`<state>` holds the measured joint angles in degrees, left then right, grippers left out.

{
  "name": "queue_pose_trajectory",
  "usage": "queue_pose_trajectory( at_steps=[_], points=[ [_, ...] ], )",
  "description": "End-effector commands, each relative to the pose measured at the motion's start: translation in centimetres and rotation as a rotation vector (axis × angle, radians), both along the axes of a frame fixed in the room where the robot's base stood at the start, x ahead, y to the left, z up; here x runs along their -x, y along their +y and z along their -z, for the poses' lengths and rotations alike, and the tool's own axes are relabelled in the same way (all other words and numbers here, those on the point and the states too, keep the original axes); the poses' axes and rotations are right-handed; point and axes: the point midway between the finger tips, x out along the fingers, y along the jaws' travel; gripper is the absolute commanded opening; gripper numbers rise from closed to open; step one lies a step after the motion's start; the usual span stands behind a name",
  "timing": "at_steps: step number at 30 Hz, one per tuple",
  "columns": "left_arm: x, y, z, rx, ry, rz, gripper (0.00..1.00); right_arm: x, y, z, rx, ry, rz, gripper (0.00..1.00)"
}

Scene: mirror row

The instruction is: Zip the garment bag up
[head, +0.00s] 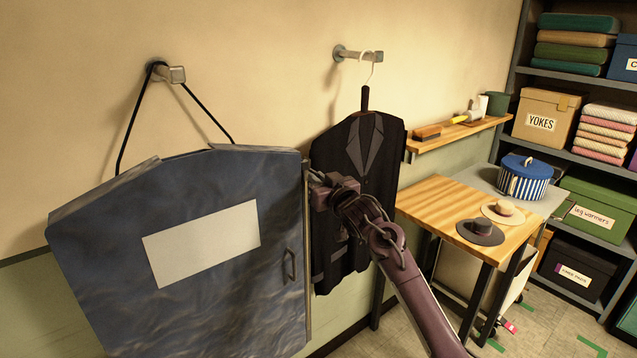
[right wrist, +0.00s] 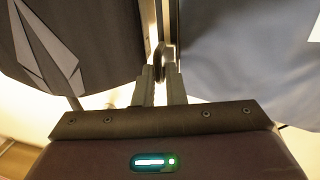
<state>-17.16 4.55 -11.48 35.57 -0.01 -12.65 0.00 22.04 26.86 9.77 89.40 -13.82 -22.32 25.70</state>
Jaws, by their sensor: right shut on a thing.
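The blue garment bag (head: 215,290) hangs by a black strap from a wall hook at the left of the head view; it also fills the upper right of the right wrist view (right wrist: 240,75). It has a blank pale panel, and a pale zip strip (head: 307,250) runs down its right edge. My right gripper (head: 316,188) is at the upper part of this edge. In the right wrist view its fingers (right wrist: 163,84) are shut on a small dark piece, apparently the zip pull (right wrist: 169,55). The gripper partly hides it. My left gripper is not in view.
A dark suit jacket (head: 375,160) hangs on a hanger just right of the bag, close behind my right arm. A wooden table (head: 440,198) with two hats stands further right, below a small wall shelf (head: 460,131). Shelving with boxes fills the far right.

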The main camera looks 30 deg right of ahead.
Motion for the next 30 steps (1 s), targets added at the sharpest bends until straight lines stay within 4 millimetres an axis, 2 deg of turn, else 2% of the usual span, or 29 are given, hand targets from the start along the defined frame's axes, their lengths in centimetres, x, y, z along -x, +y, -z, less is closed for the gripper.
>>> queue_pose_trajectory(
  at_steps=[1, 11, 12, 15, 25, 30],
  points=[
    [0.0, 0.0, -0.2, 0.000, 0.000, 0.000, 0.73, 0.1, -0.4, -0.7, -0.002, -0.010, 0.009, 0.00],
    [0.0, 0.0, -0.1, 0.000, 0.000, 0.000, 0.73, 0.1, -0.4, -1.0, -0.001, -0.016, 0.010, 0.00],
    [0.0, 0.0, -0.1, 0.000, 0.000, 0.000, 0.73, 0.1, -0.4, -1.1, -0.001, -0.017, 0.010, 0.16],
    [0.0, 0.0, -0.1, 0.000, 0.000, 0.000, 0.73, 0.1, -0.4, -0.9, 0.000, -0.014, 0.008, 0.29],
    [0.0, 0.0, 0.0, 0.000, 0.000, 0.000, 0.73, 0.3, -0.1, -0.5, 0.001, -0.007, 0.003, 0.29],
    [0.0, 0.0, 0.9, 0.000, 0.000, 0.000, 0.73, 2.2, 0.1, -0.2, 0.002, -0.006, 0.003, 0.29]
  ],
)
